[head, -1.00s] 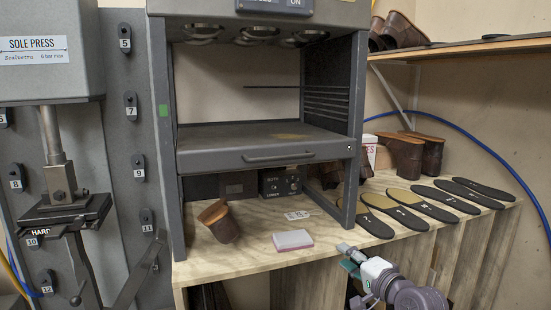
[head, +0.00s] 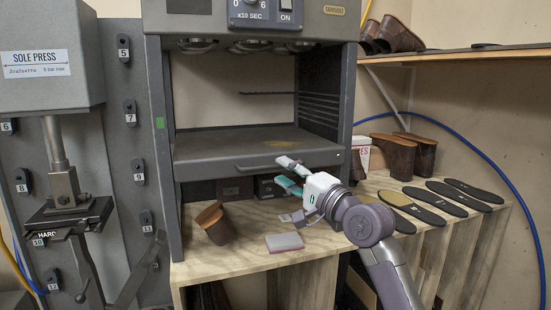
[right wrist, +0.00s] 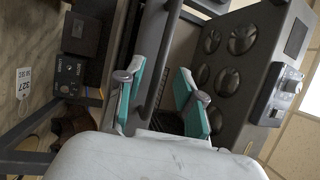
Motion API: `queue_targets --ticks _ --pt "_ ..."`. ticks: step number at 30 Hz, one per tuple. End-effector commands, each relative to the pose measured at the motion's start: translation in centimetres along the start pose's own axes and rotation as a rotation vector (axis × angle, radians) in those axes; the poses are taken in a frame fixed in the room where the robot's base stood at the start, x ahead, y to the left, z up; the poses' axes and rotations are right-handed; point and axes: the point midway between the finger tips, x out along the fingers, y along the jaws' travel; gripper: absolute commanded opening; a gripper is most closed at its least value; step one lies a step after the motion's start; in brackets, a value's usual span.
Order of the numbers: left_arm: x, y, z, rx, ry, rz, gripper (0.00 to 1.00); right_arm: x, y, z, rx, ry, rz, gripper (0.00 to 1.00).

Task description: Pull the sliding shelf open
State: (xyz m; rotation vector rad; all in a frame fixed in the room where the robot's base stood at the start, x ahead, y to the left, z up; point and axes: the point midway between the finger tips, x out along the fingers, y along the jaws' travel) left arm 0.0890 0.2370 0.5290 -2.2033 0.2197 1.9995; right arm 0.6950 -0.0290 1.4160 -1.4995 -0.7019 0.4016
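The sliding shelf (head: 215,151) is a dark grey tray between the side posts of the grey machine. Its bar handle (head: 255,168) runs along the front edge. My right gripper (head: 288,172) is in front of the right end of this handle, with its teal-padded fingers apart, one above the other. In the right wrist view the handle (right wrist: 158,72) crosses the gap between the open fingers (right wrist: 162,90). Neither pad visibly presses on it. The gripper covers the handle's right end in the head view. My left gripper is not in view.
Below the shelf, a brown heel piece (head: 214,222) and a pink-white block (head: 284,242) lie on the wooden bench (head: 240,255). Dark soles (head: 437,205) and brown boots (head: 400,155) are at the right. A sole press (head: 50,60) stands at the left.

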Motion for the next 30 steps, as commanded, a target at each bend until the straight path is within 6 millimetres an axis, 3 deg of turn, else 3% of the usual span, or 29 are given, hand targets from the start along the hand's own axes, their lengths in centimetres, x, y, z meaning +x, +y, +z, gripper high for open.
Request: queue_targets --ticks 3,7,18,19,25,30 --pt "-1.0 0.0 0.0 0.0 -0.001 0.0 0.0 2.0 -0.3 0.0 0.002 -0.001 0.001 0.37" --pt "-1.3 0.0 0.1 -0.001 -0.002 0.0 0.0 3.1 -0.1 0.0 0.001 0.0 0.002 0.37" --pt "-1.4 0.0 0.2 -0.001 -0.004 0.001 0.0 3.7 0.1 0.0 -0.001 0.0 0.0 0.37" --pt "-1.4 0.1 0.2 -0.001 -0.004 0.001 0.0 3.7 0.1 0.0 -0.001 0.0 0.0 0.36" --pt "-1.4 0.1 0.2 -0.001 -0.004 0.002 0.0 3.6 0.1 0.0 -0.001 0.001 0.001 0.02" --pt "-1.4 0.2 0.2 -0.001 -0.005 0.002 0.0 3.6 0.1 0.0 -0.001 0.001 0.001 0.0"
